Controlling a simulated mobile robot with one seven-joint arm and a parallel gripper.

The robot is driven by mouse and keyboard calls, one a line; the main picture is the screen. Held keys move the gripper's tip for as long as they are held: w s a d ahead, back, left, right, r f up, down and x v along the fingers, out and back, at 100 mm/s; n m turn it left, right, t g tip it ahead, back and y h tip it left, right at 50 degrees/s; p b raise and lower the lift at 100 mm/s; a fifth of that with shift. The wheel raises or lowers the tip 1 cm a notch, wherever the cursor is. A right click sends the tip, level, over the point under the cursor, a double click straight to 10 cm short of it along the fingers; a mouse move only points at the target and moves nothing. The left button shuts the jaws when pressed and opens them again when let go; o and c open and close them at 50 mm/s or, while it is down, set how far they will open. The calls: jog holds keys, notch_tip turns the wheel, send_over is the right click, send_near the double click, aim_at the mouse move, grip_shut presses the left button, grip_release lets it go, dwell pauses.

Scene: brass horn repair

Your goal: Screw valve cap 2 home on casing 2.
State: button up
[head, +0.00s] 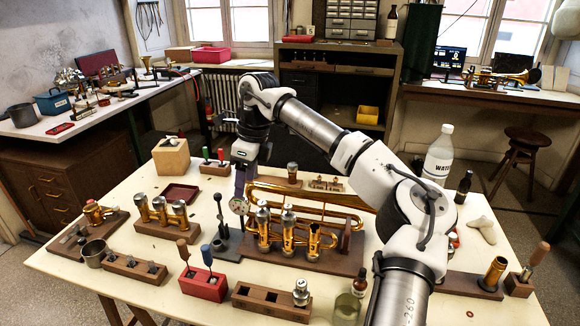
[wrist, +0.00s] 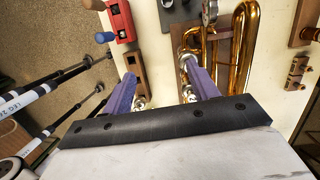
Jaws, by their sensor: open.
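The brass horn (head: 325,222) lies on a wooden stand with three upright valve casings. The left casing (head: 263,228) and the middle casing (head: 288,230), which I take as casing 2, have silver tops. The right casing (head: 314,240) looks open on top. A silver cap-like piece (head: 301,291) sits at the right end of a wooden block (head: 262,302); I cannot read a number on it. My gripper (head: 239,190) hangs behind and left of the casings. In the wrist view my gripper (wrist: 158,68) has its two purple fingers apart with nothing held; the fingers partly hide silver pieces below.
A dial gauge (head: 239,205) on a stand is close to my gripper. A glass jar (head: 347,308), a white bottle (head: 438,155) and a brass tube (head: 494,272) are at right.

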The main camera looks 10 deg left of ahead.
jog(key=m+h, duration=0.2)
send_near(288, 206)
jog(key=shift+t, duration=0.4)
jog(key=f+p, duration=0.1)
jog(key=f, duration=0.3)
jog(key=f+p, duration=0.1)
jog(key=f, duration=0.7)
jog(key=shift+s+f+p, duration=0.1)
jog(key=shift+s+p, duration=0.3)
jog(key=c, duration=1.1)
jog(key=m+b, duration=0.1)
jog(key=m, duration=0.3)
jog(key=shift+m, duration=0.4)
jog(key=shift+c, duration=0.2)
jog(key=m, duration=0.4)
jog(key=shift+b, duration=0.4)
jog(key=shift+m, duration=0.6)
